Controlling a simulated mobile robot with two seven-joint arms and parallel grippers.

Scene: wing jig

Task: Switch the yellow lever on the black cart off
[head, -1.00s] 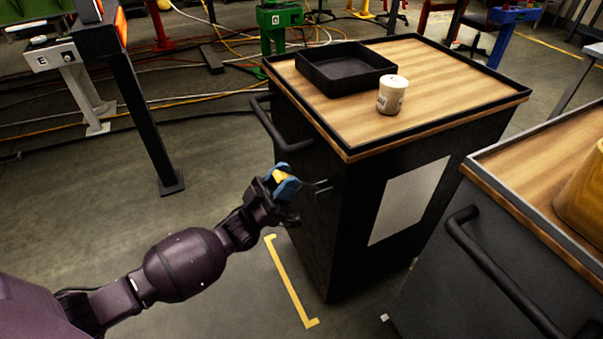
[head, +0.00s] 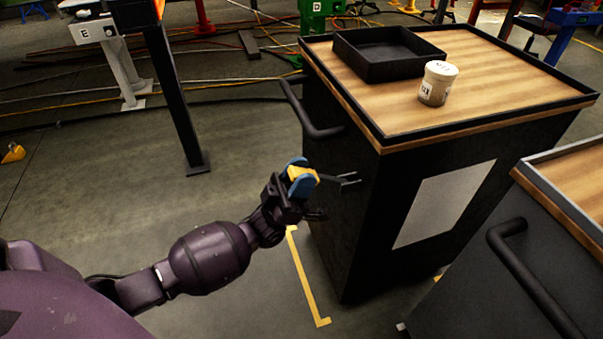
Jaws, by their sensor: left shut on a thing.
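The black cart (head: 345,215) with a wooden top stands right of centre. The yellow lever (head: 303,174) shows at its left side, between the blue fingers of my left gripper (head: 299,176). The gripper is shut on the lever. A thin dark and metal piece reaches from the lever toward the cart's side. The fingers hide part of the lever, so its exact setting is hard to tell. My right gripper is not in view.
A black tray (head: 385,68) and a white-lidded jar (head: 437,84) stand on the cart top. The cart's black handle (head: 310,115) juts out above the gripper. A grey cart (head: 480,285) stands close at the right.

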